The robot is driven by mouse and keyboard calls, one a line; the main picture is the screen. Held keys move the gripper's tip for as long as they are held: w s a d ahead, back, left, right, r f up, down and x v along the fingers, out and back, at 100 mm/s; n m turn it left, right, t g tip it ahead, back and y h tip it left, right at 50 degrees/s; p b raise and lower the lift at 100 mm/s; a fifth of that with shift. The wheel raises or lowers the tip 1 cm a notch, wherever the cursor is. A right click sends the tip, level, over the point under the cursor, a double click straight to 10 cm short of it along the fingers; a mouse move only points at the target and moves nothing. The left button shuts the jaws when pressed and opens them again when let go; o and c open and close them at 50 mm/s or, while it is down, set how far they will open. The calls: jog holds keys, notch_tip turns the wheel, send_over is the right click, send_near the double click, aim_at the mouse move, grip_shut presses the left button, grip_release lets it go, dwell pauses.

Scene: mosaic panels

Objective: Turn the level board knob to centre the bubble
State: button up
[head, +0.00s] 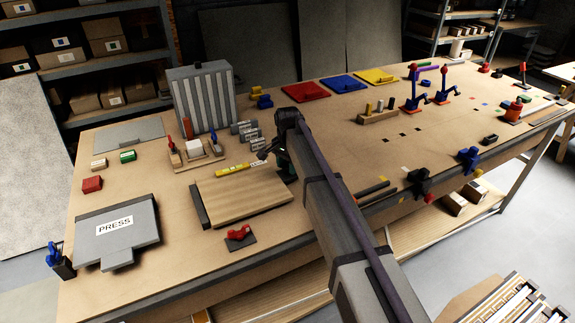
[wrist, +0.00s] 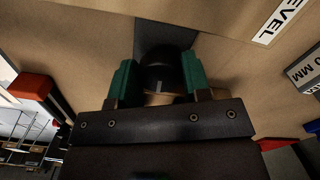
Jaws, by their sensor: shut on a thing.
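The level board (head: 245,198) is a flat tan wooden board with a dark left edge, lying near the left-middle of the bench. A yellow strip (head: 232,171), maybe the level vial, lies behind it; I cannot make out a bubble. In the wrist view my gripper (wrist: 162,78) has its green fingers on either side of a round black knob (wrist: 160,68) and is shut on it. A dark plate (wrist: 165,33) shows beyond the knob. In the head view my arm hides the knob and most of the gripper.
A LEVEL label (wrist: 280,20) lies near the knob. Grey labelled blocks (head: 245,132) stand behind my gripper.

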jog(key=shift+d, duration=0.1)
dwell(0.8)
jog(key=o, duration=0.7)
jog(key=shift+w+d+f, duration=0.1)
jog(key=shift+w, duration=0.05)
jog(key=shift+o, duration=1.1)
notch_tip(320, 180, up, 11)
jog(key=p, duration=1.1)
